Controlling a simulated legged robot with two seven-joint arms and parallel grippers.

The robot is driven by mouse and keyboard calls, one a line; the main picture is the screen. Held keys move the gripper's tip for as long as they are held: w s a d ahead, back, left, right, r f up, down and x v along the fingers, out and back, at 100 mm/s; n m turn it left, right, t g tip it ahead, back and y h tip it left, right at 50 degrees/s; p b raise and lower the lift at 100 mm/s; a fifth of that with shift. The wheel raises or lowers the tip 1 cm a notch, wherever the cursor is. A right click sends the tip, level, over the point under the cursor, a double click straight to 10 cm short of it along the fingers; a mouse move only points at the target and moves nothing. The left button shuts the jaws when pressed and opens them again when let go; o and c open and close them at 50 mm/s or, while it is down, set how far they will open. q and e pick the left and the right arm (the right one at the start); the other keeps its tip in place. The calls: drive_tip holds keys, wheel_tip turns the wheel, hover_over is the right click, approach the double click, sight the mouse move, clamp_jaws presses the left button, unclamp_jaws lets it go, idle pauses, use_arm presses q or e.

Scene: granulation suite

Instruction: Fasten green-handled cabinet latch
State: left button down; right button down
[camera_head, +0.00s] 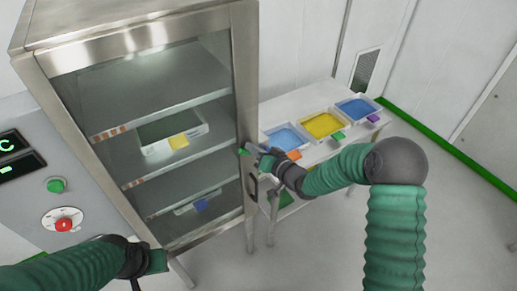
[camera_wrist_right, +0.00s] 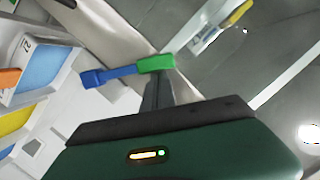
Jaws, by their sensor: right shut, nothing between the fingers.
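The steel cabinet (camera_head: 245,85) stands at left with its glass-front door apparently closed. The latch's green handle (camera_head: 244,152) is at the door's right edge, about mid-height. In the right wrist view the green handle (camera_wrist_right: 156,64) joins a blue bar (camera_wrist_right: 108,76) running left. My right gripper (camera_head: 257,154) is at the latch, its fingers shut and empty. In the right wrist view its narrow fingers (camera_wrist_right: 158,88) reach up to the green handle; I cannot tell whether they touch it. My left gripper (camera_head: 155,262) is low at left, by the cabinet's lower front; its fingers are unclear.
A black door pull (camera_head: 252,187) is below the latch. A white table (camera_head: 285,105) to the right holds trays of blue, yellow and blue material (camera_head: 323,125). A grey panel with a red knob (camera_head: 65,225) is at left. The floor at right is clear.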

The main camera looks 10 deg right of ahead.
drive_tip(key=a+f+n+b, duration=0.1)
drive_tip(key=b, duration=0.1)
drive_tip(key=a+f+n+h+b, duration=0.1)
drive_tip(key=f+n+b, duration=0.1)
drive_tip(key=b, duration=0.1)
drive_tip(key=s+a+f+n+h+b, duration=0.1)
drive_tip(key=f+b, duration=0.1)
drive_tip(key=shift+n+b, duration=0.3)
drive_tip(key=shift+b, duration=0.1)
drive_tip(key=shift+s+a+f+b, duration=0.1)
drive_tip(key=shift+f+b, duration=0.1)
drive_tip(key=shift+b, duration=0.35)
drive_tip(key=shift+f+b, duration=0.25)
drive_tip(key=shift+b, duration=0.05)
drive_tip(key=shift+s+f, duration=0.15)
drive_tip(key=shift+s, duration=0.05)
drive_tip(key=s+d+r+p, duration=0.1)
drive_tip(key=s+d+r, duration=0.2)
drive_tip(key=s+r, duration=0.4)
drive_tip(key=shift+s, duration=0.9)
